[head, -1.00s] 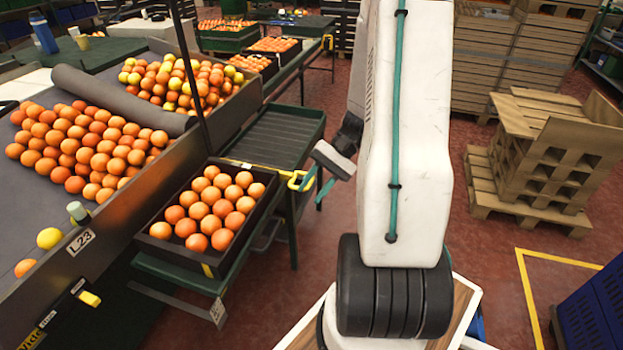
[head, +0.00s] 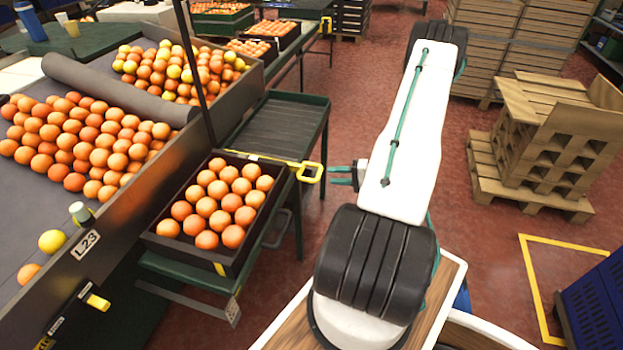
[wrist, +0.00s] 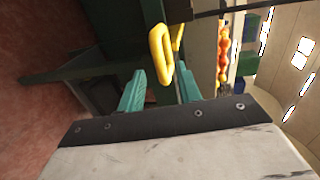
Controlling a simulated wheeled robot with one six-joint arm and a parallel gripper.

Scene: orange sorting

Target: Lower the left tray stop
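The tray stop's yellow loop handle (head: 312,173) sticks out to the right of the rack, at the end of a yellow bar between the orange crate and the empty green tray. In the wrist view the yellow loop (wrist: 160,55) stands just ahead of my gripper. My gripper (head: 331,175) has teal fingers pointing left at the handle, a short way to its right. In the wrist view my gripper (wrist: 160,88) is open with nothing held, and the loop shows in line with the gap. I cannot tell whether any finger touches it.
A black crate of oranges (head: 262,232) sits on a green stand in front of the bar. The empty green tray (head: 275,128) lies behind it. A sorting bin of oranges (head: 30,182) is at left. Wooden pallets (head: 480,185) stand at right, with clear red floor between.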

